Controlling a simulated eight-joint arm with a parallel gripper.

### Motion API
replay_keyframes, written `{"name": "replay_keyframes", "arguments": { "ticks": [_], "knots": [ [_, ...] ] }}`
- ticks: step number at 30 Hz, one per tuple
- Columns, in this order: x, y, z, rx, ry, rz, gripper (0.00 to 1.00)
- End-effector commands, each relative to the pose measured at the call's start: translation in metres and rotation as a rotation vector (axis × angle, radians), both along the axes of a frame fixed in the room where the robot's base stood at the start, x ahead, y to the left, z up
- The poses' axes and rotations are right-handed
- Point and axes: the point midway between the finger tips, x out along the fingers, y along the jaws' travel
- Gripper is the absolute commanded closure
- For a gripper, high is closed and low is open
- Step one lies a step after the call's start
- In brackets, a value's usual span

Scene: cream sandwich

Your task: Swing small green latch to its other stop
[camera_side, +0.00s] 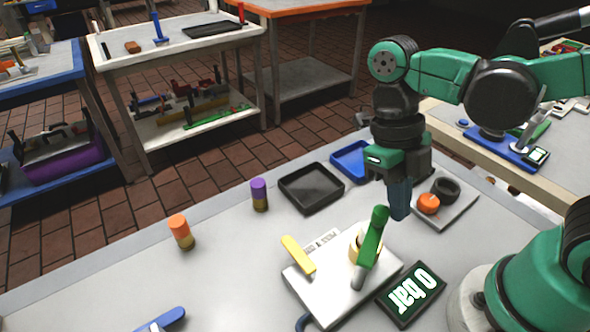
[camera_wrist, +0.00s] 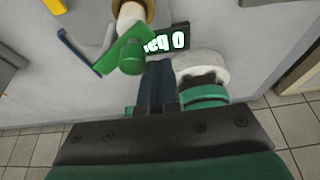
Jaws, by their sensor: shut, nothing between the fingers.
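The green latch (camera_side: 371,238) is a lever with a rounded knob, on a light metal plate (camera_side: 325,290). It stands up from beside a cream and brass-coloured round part (camera_side: 357,246), its knob toward the back. My gripper (camera_side: 400,212) points down, shut and empty, to the right of the knob in the side view. In the wrist view my dark fingers (camera_wrist: 157,75) lie right beside the green latch (camera_wrist: 122,52); I cannot tell whether they touch it. A yellow handle (camera_side: 298,254) is on the same plate, to the left.
A display reading "0 bar" (camera_side: 411,294) lies right of the plate. Purple (camera_side: 259,194) and orange (camera_side: 181,231) capped cylinders stand left. The front-left table is mostly clear.

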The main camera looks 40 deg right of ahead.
Motion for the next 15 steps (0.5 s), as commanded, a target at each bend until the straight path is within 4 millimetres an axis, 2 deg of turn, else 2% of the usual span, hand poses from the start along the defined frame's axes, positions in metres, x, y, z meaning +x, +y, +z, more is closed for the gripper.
{"name": "replay_keyframes", "arguments": {
  "ticks": [15],
  "knots": [
    [0.0033, 0.0012, 0.0000, 0.000, 0.000, 0.054, 1.00]
  ]
}}
